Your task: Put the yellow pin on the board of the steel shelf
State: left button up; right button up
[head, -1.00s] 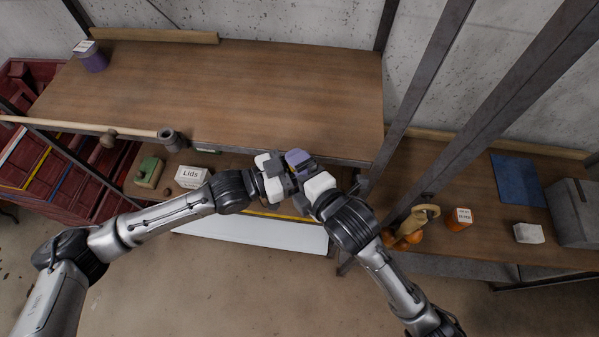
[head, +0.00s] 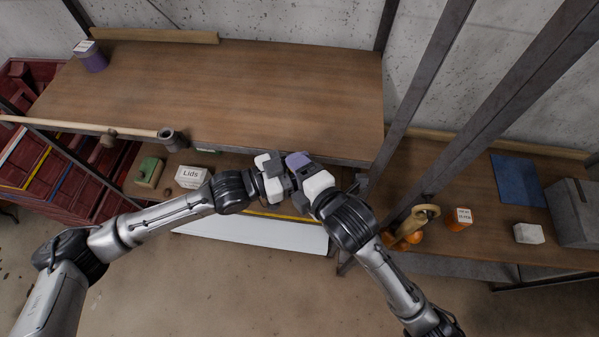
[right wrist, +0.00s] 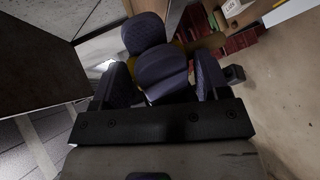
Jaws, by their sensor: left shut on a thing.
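My left gripper (head: 277,180) and my right gripper (head: 299,172) meet at the front edge of a wide wooden board (head: 230,85) framed by steel posts. In the right wrist view the right gripper's dark fingers (right wrist: 165,83) stand apart. Dark rounded fingertips, seemingly my left gripper's (right wrist: 158,60), lie between them. A small sliver of yellow, seemingly the yellow pin (right wrist: 181,43), shows behind these tips; most of it is hidden. The left gripper is shut on it. The pin cannot be made out in the head view.
A purple tin (head: 93,60) stands at the board's far left. A lower board holds a box marked Lids (head: 191,177) and a green item (head: 149,171). Steel posts (head: 425,95) rise on the right, beside an orange tin (head: 458,220) and blue mat (head: 518,180). The wide board's middle is clear.

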jog(key=shift+f, duration=0.25)
jog(key=o, duration=1)
jog(key=shift+r, duration=0.1)
